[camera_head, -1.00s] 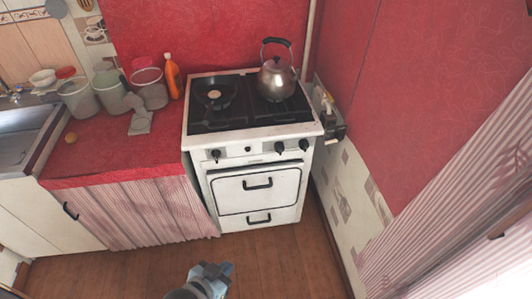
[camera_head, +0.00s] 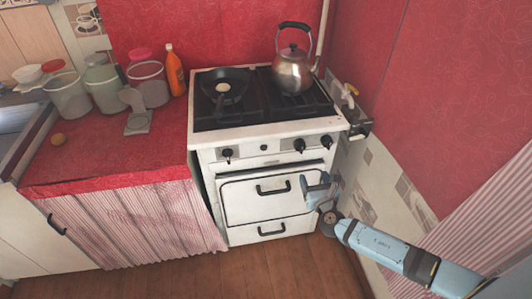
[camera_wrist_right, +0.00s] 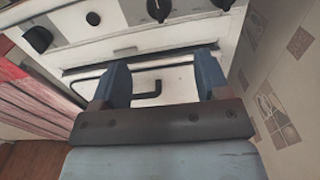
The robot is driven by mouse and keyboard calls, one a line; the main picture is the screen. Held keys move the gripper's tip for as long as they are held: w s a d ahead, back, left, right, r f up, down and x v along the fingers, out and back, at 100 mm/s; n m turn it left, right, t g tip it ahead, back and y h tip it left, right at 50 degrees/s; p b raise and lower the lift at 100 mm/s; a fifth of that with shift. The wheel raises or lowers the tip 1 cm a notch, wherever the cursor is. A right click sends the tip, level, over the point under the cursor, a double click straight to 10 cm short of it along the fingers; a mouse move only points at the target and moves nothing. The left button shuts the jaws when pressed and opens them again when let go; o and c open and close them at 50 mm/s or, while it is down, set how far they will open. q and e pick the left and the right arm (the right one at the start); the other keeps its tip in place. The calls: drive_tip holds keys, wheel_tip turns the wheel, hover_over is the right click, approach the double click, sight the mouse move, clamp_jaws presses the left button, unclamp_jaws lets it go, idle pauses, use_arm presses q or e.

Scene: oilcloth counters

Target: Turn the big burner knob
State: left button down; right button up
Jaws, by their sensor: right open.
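The white stove has a front row of black knobs: a left knob (camera_head: 227,153), a small middle button (camera_head: 263,147), and two right knobs (camera_head: 299,145) (camera_head: 326,141). Which one is the big burner's knob I cannot tell. My right gripper (camera_head: 314,190) is open and empty, in front of the oven door's right side, below the right knobs and apart from them. In the right wrist view the open fingers (camera_wrist_right: 162,78) frame the door handle (camera_wrist_right: 147,91), with the left knob (camera_wrist_right: 38,38) and a right knob (camera_wrist_right: 158,10) above. My left gripper is out of view.
A kettle (camera_head: 293,72) and a black pan (camera_head: 224,86) stand on the stove top (camera_head: 255,118). The oven handle (camera_head: 273,187) sticks out below the knobs. A tiled wall (camera_head: 381,175) is close on the right. The floor (camera_head: 290,268) in front is clear.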

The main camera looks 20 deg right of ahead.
sight(302, 151)
drive_tip(key=x, duration=0.7)
drive_tip(key=b+x, duration=0.1)
drive_tip(key=x, duration=0.6)
drive_tip(key=shift+a+r, duration=0.15)
drive_tip(key=shift+r, duration=0.1)
drive_tip(key=shift+c, duration=0.2)
drive_tip(key=c, duration=0.9)
